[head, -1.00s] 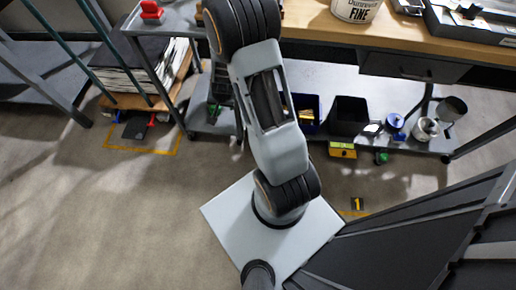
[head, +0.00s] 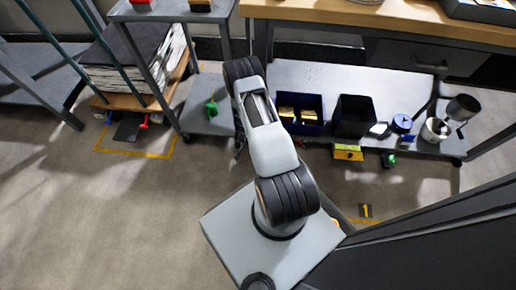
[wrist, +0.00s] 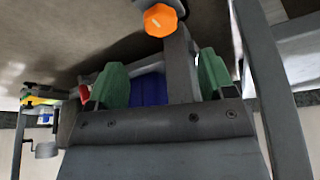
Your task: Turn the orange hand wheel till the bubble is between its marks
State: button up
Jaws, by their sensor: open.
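An orange six-sided knob (wrist: 160,20), which looks like the hand wheel, is at the top middle of the wrist view, at the end of a dark grey fitting. My gripper (wrist: 163,80) has two green fingertips spread apart, with nothing held between them. The orange knob lies beyond and above the fingertips in the picture, apart from them. A grey post and a blue thing show behind the gap between the fingers. No bubble or marks can be made out in either view. The head view shows my arm but not my gripper.
A wooden-topped workbench (head: 330,12) has a lower shelf with a blue bin (head: 302,128), a black bin (head: 352,117) and several cans. A grey trolley (head: 172,12) stands left of it. Floor (head: 90,220) at the left is clear.

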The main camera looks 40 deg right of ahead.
jog(key=b+x, duration=0.4)
jog(key=x, duration=0.5)
jog(key=shift+f, duration=0.15)
jog(key=c, duration=0.9)
